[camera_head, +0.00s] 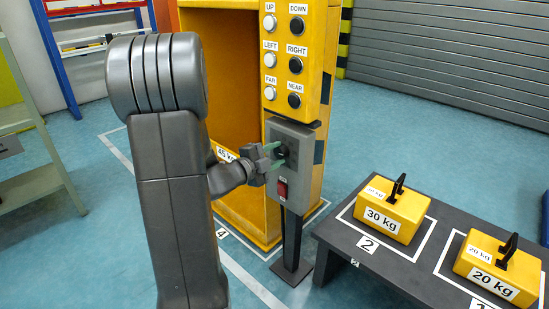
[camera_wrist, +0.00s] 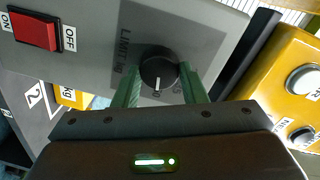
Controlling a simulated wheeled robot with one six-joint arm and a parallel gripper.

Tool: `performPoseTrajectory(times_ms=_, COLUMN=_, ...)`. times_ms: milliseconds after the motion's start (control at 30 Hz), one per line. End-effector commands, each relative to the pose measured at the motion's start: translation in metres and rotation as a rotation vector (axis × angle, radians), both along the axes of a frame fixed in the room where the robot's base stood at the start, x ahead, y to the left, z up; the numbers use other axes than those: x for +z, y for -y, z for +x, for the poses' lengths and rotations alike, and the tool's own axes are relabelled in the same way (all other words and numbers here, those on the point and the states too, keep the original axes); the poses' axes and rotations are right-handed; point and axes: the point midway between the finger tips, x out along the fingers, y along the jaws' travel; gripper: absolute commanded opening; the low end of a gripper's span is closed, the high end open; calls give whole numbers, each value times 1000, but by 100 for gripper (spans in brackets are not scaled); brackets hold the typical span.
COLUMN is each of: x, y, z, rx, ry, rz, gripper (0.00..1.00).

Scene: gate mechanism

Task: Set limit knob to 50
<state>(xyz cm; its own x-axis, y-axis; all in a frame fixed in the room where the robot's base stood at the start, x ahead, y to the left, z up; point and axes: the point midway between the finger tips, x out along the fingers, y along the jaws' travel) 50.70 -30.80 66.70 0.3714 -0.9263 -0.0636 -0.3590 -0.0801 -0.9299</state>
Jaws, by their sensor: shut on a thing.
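The limit knob (camera_wrist: 159,70) is round and black with a white pointer line, on a grey control box (camera_head: 298,150). The label "LIMIT kg" is partly readable beside it in the wrist view. The pointer line points toward my gripper, to the bottom of that view; most scale numbers are hidden or too small to read. My gripper (camera_wrist: 165,85) has green fingers on both sides of the knob and is shut on it. In the head view my gripper (camera_head: 274,157) reaches the box from the left and partly covers the knob.
A red ON/OFF switch (camera_wrist: 36,31) sits on the same box. Above the box is a yellow panel (camera_head: 312,70) with white and black buttons. At the right, a dark table (camera_head: 345,235) carries a 30 kg weight (camera_head: 391,215) and a 20 kg weight (camera_head: 498,268).

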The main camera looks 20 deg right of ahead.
Motion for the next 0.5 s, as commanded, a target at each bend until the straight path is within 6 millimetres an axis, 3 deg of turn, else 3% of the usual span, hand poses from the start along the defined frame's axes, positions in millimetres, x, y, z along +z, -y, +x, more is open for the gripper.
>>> performPoseTrajectory(times_ms=333, x=-1, y=0, z=0, rx=-1, ry=0, rz=2, gripper=15)
performPoseTrajectory(times_ms=367, x=-1, y=0, z=0, rx=-1, ry=0, rz=2, gripper=42)
performPoseTrajectory(times_ms=433, x=-1, y=0, z=0, rx=-1, ry=0, rz=2, gripper=56)
performPoseTrajectory(times_ms=500, x=-1, y=0, z=0, rx=0, ry=0, rz=1, gripper=60)
